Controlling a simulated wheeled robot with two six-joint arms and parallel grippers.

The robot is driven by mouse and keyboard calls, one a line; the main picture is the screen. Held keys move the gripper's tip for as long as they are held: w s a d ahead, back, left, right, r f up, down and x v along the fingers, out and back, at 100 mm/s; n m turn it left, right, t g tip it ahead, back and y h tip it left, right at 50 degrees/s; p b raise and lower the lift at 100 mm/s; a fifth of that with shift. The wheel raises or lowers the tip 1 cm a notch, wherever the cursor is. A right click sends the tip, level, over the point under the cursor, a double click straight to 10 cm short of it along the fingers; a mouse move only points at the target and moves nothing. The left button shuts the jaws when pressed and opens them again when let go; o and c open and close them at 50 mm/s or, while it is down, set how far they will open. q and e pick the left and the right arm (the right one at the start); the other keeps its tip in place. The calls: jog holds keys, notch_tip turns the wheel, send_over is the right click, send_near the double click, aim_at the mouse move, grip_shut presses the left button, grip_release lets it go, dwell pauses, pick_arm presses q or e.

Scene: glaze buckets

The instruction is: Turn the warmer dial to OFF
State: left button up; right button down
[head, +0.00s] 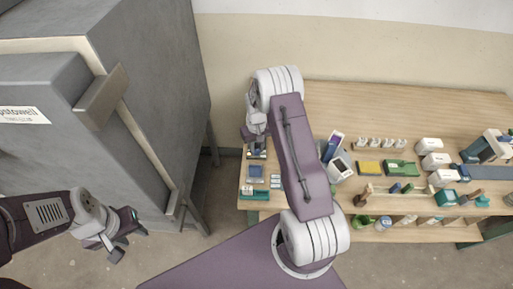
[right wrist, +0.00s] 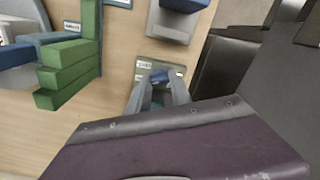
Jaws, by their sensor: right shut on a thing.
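In the right wrist view my right gripper (right wrist: 160,88) is shut on a small blue dial (right wrist: 158,76). The dial sits on a greenish plate (right wrist: 148,64) with pale labels, too small to read. The fingers cover part of the dial, so where it points cannot be told. In the head view my right gripper (head: 257,150) reaches down at the left end of the wooden table, with the dial mostly hidden. My left gripper (head: 128,243) hangs at the lower left, away from the table, with its fingers apart and nothing between them.
Green stepped blocks (right wrist: 68,65) and a grey block with a blue top (right wrist: 172,20) stand near the dial. In the head view a large grey cabinet (head: 150,90) stands left of the table (head: 420,98). Several bottles, boxes and tools fill the table's right part.

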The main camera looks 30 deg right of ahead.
jog(key=shift+m, duration=0.3)
jog(key=m, duration=0.8)
jog(key=shift+m, duration=0.4)
dwell(0.3)
jog(key=c, duration=1.2)
grip_release()
jog(key=shift+o, duration=0.2)
